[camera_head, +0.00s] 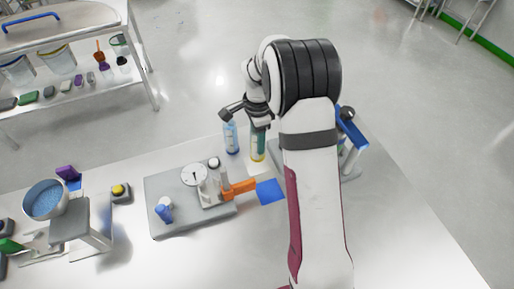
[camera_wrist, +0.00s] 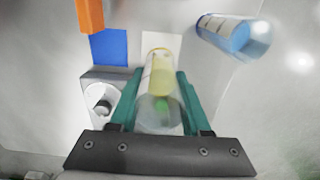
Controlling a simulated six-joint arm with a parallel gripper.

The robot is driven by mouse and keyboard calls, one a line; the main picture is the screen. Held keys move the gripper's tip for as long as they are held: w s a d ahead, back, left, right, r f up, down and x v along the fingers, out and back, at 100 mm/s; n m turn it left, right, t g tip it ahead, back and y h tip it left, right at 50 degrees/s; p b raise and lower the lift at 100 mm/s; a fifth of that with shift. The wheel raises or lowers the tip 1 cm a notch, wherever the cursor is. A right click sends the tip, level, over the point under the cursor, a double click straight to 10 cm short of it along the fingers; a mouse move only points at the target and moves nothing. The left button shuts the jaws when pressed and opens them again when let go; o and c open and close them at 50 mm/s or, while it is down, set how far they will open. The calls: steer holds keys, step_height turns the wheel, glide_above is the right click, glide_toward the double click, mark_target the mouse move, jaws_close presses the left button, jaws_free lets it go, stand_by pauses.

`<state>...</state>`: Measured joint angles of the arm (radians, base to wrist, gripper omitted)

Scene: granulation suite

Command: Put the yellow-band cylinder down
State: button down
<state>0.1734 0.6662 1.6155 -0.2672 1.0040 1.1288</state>
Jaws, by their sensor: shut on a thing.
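The yellow-band cylinder (camera_wrist: 161,80) is clear with a yellow band and sits between the teal fingers of my gripper (camera_wrist: 158,108) in the wrist view. In the head view the cylinder (camera_head: 258,155) shows just below my gripper (camera_head: 258,132), left of my arm; its upper part is hidden by the fingers. My gripper is shut on it. A white square (camera_wrist: 153,41) shows beyond its far end in the wrist view. I cannot tell whether the cylinder touches the table.
A blue-band cylinder (camera_head: 231,138) stands just left of the held one. A blue square (camera_head: 269,191) lies near an orange handle (camera_head: 238,188) on a grey gauge base (camera_head: 170,218). A blue-handled device (camera_head: 352,132) is right of my arm. The table's front right (camera_head: 400,240) is clear.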

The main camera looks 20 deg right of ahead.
steer(key=shift+f, duration=1.95)
steer(key=shift+f, duration=0.2)
steer(key=shift+c, duration=1.8)
jaws_free()
